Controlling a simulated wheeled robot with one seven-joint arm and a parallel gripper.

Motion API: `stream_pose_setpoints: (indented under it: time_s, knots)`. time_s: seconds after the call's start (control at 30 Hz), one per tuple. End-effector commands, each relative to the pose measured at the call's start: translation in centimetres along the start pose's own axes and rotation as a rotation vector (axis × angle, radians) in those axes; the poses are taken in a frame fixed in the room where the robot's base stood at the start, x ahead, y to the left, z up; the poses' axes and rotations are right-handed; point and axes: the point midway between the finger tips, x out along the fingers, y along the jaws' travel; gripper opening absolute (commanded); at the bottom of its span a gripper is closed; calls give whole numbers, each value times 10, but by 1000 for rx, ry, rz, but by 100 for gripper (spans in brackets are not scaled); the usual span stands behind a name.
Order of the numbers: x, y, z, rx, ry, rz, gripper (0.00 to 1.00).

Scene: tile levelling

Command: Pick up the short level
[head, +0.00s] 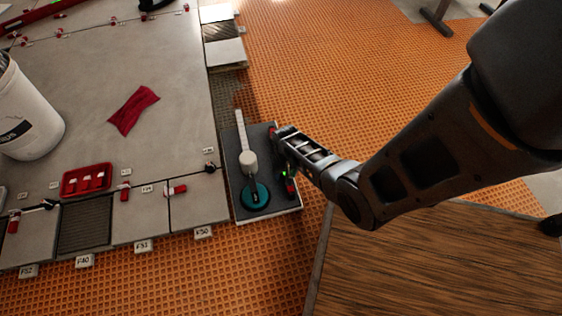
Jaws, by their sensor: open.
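The short level (291,187), dark red with a bright green spot, lies along the right side of a grey board (236,205). My gripper (279,150) is at the level's upper part, coming in from the right, and covers much of it. The jaws are open. I cannot tell from this view whether the fingers are around the level or just above it.
A teal round tool (256,197) with a pale handle lies left of the level on the same board. A red tray (87,180), red cloth (133,109) and white bucket (27,115) sit on the tiles. A wooden surface (430,265) is at lower right.

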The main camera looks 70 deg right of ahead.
Motion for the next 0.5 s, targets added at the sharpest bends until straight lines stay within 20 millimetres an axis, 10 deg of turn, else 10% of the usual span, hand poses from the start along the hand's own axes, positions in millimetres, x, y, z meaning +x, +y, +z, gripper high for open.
stream_pose_setpoints:
  time_s: [0.5]
  knots:
    - [0, 0, 0, 0, 0, 0, 13]
